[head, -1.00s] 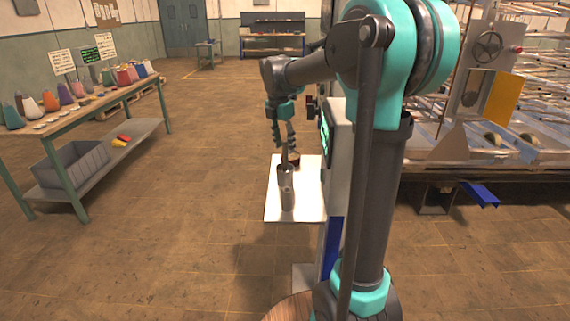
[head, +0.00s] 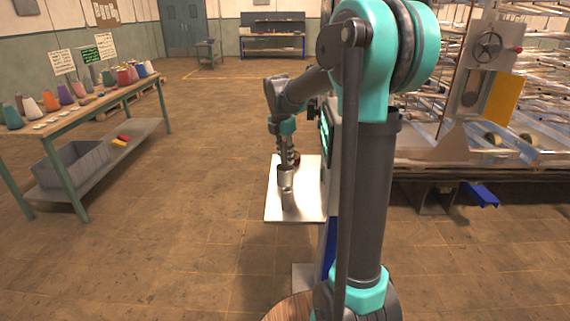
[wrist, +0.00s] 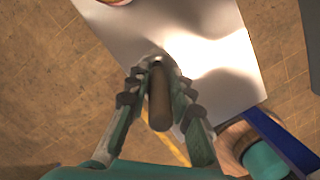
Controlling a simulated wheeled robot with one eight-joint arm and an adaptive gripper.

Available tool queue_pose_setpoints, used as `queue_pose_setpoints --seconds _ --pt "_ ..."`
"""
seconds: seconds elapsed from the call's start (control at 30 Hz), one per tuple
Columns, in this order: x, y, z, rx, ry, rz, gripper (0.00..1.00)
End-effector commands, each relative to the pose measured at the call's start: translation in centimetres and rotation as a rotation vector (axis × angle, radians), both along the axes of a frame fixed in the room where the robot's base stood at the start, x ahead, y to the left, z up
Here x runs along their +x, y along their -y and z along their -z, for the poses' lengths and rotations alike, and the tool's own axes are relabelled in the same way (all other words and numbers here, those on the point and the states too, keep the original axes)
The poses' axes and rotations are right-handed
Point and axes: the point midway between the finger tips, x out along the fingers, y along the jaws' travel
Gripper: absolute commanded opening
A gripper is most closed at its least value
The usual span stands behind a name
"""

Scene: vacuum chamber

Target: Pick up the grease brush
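The brown handle of what looks like the grease brush (wrist: 159,100) points up toward the wrist camera, between my fingers. Its lower end goes into a grey metal cylindrical holder (head: 287,186), whose rim (wrist: 157,62) shows in the wrist view. The bristles are hidden. The holder stands on a pale shelf (head: 277,210). My gripper (wrist: 158,88) is open, with one finger on each side of the handle and narrow gaps visible. In the head view my gripper (head: 287,160) is just above the holder, where the handle is hard to make out.
A second round container (head: 296,157) stands behind the holder on the shelf. A grey panel stands along the shelf's right side, with a blue post (head: 331,240) below. The floor between is clear.

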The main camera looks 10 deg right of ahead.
Motion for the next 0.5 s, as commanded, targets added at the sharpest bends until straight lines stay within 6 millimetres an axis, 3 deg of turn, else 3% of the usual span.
queue_pose_setpoints --seconds 0.03,0.13,0.5 --pt "-0.01 -0.01 -0.01 0.0 0.0 0.0 0.12" --pt "-0.01 -0.01 -0.01 0.0 0.0 0.0 0.0" --pt "0.0 0.0 -0.29 0.0 0.0 0.0 0.0"
